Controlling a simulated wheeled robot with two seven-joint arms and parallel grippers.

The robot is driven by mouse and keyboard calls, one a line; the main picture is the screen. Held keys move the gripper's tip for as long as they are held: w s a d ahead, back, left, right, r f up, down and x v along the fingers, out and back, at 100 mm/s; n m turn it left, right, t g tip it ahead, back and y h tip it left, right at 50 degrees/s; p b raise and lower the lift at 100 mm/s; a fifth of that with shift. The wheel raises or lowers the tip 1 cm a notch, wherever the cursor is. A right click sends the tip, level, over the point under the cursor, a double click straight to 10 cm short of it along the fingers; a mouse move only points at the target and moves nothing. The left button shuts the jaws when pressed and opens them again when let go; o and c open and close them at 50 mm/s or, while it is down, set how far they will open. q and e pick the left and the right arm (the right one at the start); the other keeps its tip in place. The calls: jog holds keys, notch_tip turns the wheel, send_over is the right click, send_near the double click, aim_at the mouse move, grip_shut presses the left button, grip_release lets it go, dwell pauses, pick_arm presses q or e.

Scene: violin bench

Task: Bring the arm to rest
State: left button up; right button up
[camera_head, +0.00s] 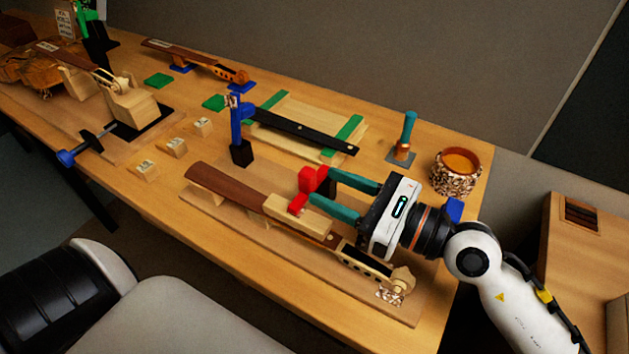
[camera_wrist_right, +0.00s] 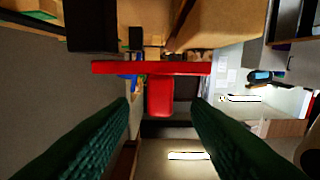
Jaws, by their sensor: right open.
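My right gripper (camera_head: 322,185) reaches in from the right over the bench. Its two teal fingers are open, with a clear gap between them. A red clamp-like piece (camera_head: 307,178) stands at the fingertips, on the violin neck (camera_head: 225,187) lying on a wooden board (camera_head: 205,209). In the right wrist view the red piece (camera_wrist_right: 160,95) shows as a crossbar with a stub between the open fingers (camera_wrist_right: 160,108). A gap shows on each side of the stub. My left gripper is not in view.
A blue clamp (camera_head: 237,130) stands behind the neck. A dark fingerboard (camera_head: 305,132) lies near green strips. A teal-handled tool (camera_head: 408,132) and a round pot (camera_head: 455,172) stand at the right. Small labelled blocks (camera_head: 176,147) sit at the left. A wooden cabinet (camera_head: 588,270) is beyond the bench.

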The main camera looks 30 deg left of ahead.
jog(key=shift+d, duration=1.2)
jog(key=shift+r, duration=0.1)
